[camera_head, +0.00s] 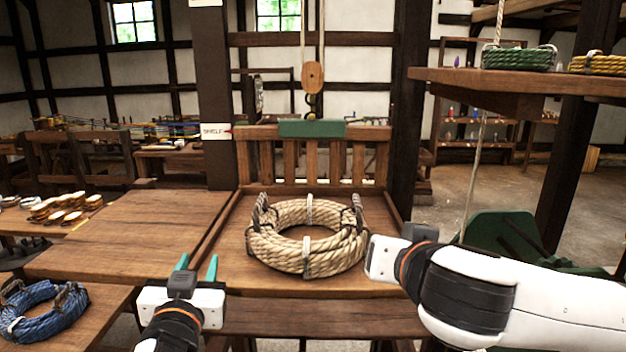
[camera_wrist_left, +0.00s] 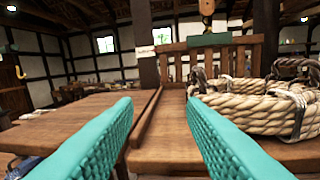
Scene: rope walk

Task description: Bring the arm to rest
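My left gripper (camera_head: 197,266) is in the lower left of the head view, in front of the wooden table edge. Its two teal fingers stand apart with nothing between them. The left wrist view shows the same open fingers (camera_wrist_left: 160,125), with bare wood between and beyond them. My right arm (camera_head: 490,290) reaches in from the right, its white wrist end just right of a rope coil. Its fingers are not visible. The tan rope coil (camera_head: 306,262), tied with bands, lies on the wooden seat-like platform; it also shows in the left wrist view (camera_wrist_left: 262,108), right of the fingers.
A blue rope coil (camera_head: 42,310) lies on a lower table at left. A shelf (camera_head: 520,82) at upper right holds a green coil (camera_head: 518,58) and a yellow coil (camera_head: 600,65). A hook with pulley (camera_head: 313,76) hangs above the platform.

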